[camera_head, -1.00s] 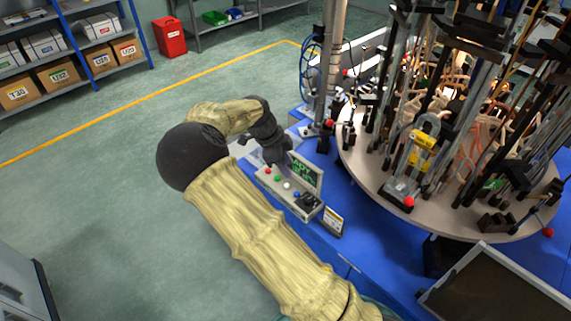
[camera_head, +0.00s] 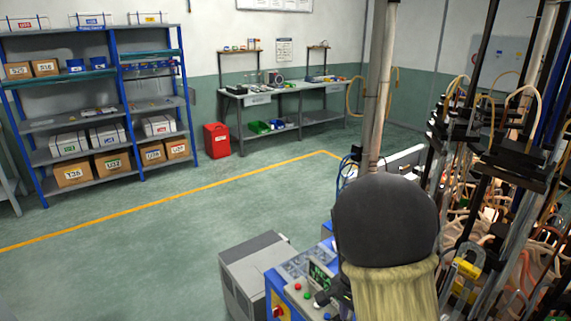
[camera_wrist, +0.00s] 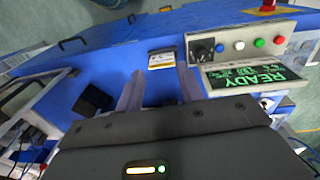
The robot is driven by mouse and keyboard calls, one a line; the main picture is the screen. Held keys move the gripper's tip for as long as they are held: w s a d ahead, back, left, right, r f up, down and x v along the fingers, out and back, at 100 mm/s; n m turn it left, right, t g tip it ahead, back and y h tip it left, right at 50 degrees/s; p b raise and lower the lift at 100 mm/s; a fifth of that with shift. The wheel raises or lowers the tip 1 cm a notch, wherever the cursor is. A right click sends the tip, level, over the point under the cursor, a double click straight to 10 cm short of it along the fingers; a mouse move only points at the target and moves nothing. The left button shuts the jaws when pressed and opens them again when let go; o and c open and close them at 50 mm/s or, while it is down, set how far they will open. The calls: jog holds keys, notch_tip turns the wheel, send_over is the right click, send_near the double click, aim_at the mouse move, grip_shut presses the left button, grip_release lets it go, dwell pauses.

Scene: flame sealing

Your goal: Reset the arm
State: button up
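My gripper (camera_wrist: 160,76) is open in the wrist view. Its two fingers stand apart with nothing between them, above the blue machine top. The control panel (camera_wrist: 237,42) with its black knob and blue, white, green and red buttons lies beyond the fingers to the right. Its screen (camera_wrist: 258,78) reads READY in green. In the head view my arm's dark joint and yellowish sleeve fill the lower middle and mostly hide the gripper. Part of the control panel (camera_head: 297,290) shows left of the arm, with red and green buttons.
The rotary machine (camera_head: 490,190) with many upright rods stands close on the right. A grey cabinet (camera_head: 250,268) stands left of the panel. Shelving (camera_head: 90,120), a red bin (camera_head: 216,140) and a workbench (camera_head: 290,90) line the back. The floor at left is clear.

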jog(key=s+r+n+t, duration=0.3)
jog(key=s+r+n, duration=0.2)
jog(key=s+n, duration=0.5)
jog(key=shift+s+a+y, duration=0.25)
jog(key=shift+a+y, duration=0.05)
jog(key=shift+y, duration=0.1)
